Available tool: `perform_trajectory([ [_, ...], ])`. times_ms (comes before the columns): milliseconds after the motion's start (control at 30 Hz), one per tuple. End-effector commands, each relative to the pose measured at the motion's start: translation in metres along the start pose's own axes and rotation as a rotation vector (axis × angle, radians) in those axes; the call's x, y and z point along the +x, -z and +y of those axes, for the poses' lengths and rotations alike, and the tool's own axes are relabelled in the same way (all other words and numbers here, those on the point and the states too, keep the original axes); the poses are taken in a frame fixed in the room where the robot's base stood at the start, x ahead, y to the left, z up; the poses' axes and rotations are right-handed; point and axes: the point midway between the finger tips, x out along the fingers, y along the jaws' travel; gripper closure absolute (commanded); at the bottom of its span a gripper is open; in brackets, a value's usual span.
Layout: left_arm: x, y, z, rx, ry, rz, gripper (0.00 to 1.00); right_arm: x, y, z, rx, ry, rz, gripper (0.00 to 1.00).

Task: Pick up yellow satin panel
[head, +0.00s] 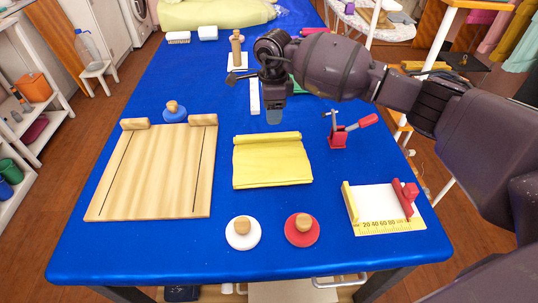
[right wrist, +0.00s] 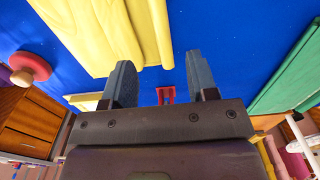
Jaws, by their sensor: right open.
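The yellow satin panel (head: 272,168) lies flat on the blue table in the head view, with a thicker rolled or folded band along its far edge. It also shows in the upper left of the right wrist view (right wrist: 85,35). My right gripper (head: 274,117) hangs above the table, just beyond the panel's far edge, fingers pointing down. In the right wrist view its two fingers (right wrist: 162,80) are apart with nothing held between them. The panel is not between the fingers. My left gripper is in neither view.
A wooden board (head: 155,172) lies left of the panel. A red toggle clamp (head: 338,137) stands to the right. White (head: 233,240) and red (head: 315,237) knobbed discs sit in front. A ruler board (head: 378,205) lies at right front. Blue table (head: 150,262) around the panel is clear.

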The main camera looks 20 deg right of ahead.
Motion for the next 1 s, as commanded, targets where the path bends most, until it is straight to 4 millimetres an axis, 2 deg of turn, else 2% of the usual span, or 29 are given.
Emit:
perform_trajectory([
  [33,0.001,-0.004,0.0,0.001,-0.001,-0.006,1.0,0.012,0.0,0.001,0.001,-0.006,0.001,0.47],
  [100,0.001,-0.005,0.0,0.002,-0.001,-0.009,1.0,0.022,0.0,0.001,0.001,-0.006,0.0,0.47],
  [367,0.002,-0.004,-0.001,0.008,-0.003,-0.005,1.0,0.037,-0.002,0.0,0.0,-0.003,-0.001,0.47],
  [700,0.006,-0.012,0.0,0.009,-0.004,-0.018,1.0,0.08,-0.007,-0.001,0.002,-0.005,-0.001,0.47],
  [967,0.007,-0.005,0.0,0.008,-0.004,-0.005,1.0,0.081,-0.007,-0.001,0.001,0.0,-0.002,0.47],
  [1000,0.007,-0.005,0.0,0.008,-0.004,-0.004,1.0,0.081,-0.007,-0.001,0.001,0.0,-0.002,0.5],
])
